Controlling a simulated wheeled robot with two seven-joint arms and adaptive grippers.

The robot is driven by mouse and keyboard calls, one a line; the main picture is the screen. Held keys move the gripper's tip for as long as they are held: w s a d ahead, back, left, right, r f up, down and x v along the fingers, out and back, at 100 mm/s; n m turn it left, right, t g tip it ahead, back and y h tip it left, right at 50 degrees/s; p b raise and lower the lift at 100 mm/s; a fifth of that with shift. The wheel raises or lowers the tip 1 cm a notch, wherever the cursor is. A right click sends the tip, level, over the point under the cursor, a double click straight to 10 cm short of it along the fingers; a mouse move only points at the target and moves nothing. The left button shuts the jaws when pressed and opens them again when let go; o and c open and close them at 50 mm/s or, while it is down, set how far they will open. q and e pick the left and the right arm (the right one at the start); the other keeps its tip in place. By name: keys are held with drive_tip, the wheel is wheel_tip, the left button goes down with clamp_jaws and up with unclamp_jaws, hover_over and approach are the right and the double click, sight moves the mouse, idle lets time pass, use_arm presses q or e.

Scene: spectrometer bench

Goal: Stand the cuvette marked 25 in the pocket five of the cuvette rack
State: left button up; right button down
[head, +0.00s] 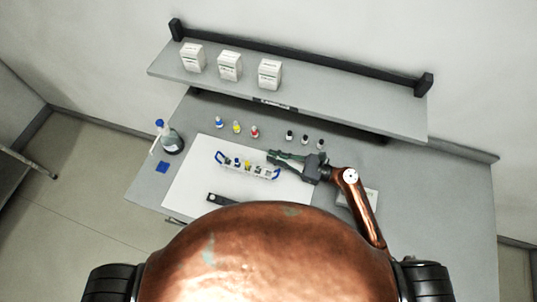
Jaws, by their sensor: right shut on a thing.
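The cuvette rack (234,174) is a pale, clear-looking strip with blue ends, lying aslant on the white mat (190,190). Several small cuvettes with dark, blue, yellow and grey tops stand in it. My right gripper (272,160) reaches in from the right, with its fingertips over the right end of the rack. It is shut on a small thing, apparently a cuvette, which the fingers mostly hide. No number can be read at this size, and I cannot tell whether the held thing is inside a pocket. My left gripper is not in view.
Small bottles with blue (219,122), yellow (237,127) and red (255,132) labels stand behind the rack, with dark-capped vials (305,140) to their right. A shelf (330,97) holds white boxes (229,66).

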drive_tip(key=a, duration=0.2)
use_arm(q)
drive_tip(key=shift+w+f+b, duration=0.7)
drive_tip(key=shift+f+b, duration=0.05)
drive_tip(key=shift+b, duration=0.45)
use_arm(e)
hover_over(269, 176)
drive_tip(key=shift+g, duration=0.3)
drive_tip(key=shift+f, duration=3.05)
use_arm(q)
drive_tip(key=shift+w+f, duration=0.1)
use_arm(e)
drive_tip(key=shift+f, duration=0.15)
drive_tip(key=shift+f, duration=0.25)
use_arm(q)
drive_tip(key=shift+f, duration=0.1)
